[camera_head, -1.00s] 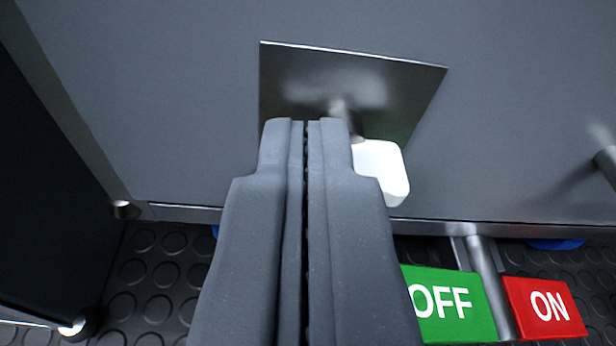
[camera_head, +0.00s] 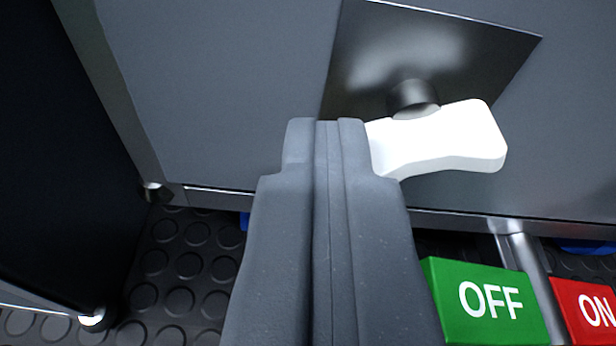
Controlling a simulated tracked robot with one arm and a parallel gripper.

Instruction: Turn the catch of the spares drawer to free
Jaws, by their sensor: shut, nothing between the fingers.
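The catch is a white lever (camera_head: 440,140) on a dark round hub, set on a shiny metal plate (camera_head: 430,45) on the grey drawer front (camera_head: 220,90). The lever lies roughly level, its free end to the right and tilted slightly up. My gripper (camera_head: 326,122) is shut and empty, at the left end of the lever. It overlaps that end in the picture, hiding it; I cannot tell whether they touch.
Below the drawer edge are a green OFF block (camera_head: 488,302) and a red ON block (camera_head: 590,312), with a metal bar (camera_head: 520,265) between them. A dark panel (camera_head: 60,150) stands at the left. The floor (camera_head: 180,260) is black studded rubber.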

